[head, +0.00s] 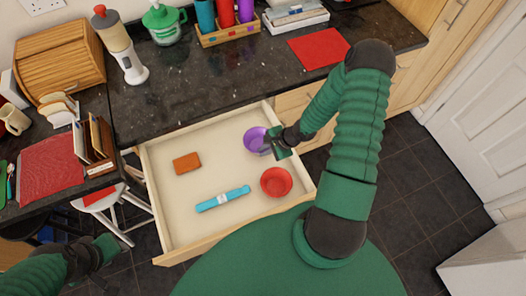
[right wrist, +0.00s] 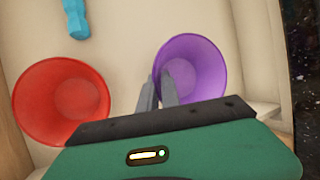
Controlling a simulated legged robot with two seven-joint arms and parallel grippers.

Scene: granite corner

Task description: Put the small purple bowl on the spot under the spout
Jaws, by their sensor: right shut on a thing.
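The small purple bowl (head: 254,139) sits in the open drawer, at its back right; it also shows in the right wrist view (right wrist: 200,72). My right gripper (head: 272,146) is at the bowl's near right side. In the right wrist view its fingers (right wrist: 163,88) are shut on the bowl's rim, one inside and one outside. A dispenser (head: 118,42) with a red knob, clear body and white base stands on the dark counter; I cannot clearly make out its spout or the spot under it. My left gripper (head: 98,258) hangs at lower left, its fingers unclear.
The drawer (head: 215,215) also holds a red bowl (head: 276,182), an orange-brown block (head: 187,163) and a blue bar (head: 222,199). A green lidded jug (head: 163,24) and a crate of cups (head: 230,35) stand beside the dispenser. The counter front (head: 185,95) is clear.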

